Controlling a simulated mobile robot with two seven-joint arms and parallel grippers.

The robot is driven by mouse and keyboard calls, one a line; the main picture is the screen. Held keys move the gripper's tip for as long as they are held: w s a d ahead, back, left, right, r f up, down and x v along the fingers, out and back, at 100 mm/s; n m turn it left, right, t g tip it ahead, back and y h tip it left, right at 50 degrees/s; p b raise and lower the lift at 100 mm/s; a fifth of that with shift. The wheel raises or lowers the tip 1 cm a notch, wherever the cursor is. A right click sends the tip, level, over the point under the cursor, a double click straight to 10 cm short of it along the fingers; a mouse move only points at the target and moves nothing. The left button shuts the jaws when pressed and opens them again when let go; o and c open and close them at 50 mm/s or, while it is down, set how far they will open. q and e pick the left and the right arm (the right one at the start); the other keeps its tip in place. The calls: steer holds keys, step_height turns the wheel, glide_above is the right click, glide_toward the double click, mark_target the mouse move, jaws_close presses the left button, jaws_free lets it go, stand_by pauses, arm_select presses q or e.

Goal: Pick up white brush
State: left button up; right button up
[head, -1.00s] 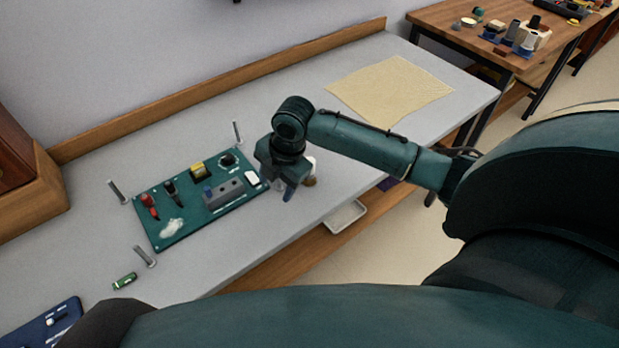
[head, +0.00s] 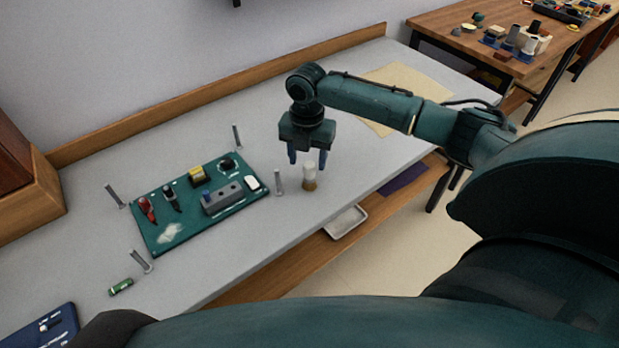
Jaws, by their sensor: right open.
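A small upright object with a white top and a tan lower end, which looks like the white brush (head: 310,174), stands on the grey table (head: 340,210) right of the green board. My right gripper (head: 308,157) points down above it, with its two blue-tipped fingers spread. My left gripper is not in view.
A green board (head: 185,230) with switches and knobs lies left of the brush, with metal posts around it; one post (head: 279,182) is close beside the brush. A green cylinder (head: 121,287) lies front left. A yellow cloth (head: 405,80) lies behind my right arm.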

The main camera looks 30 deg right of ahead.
mark_target(309, 175)
steer(key=f, duration=0.5)
steer(key=shift+s+d+f, duration=0.1)
steer(key=shift+s+d, duration=0.1)
steer(key=c, duration=1.1)
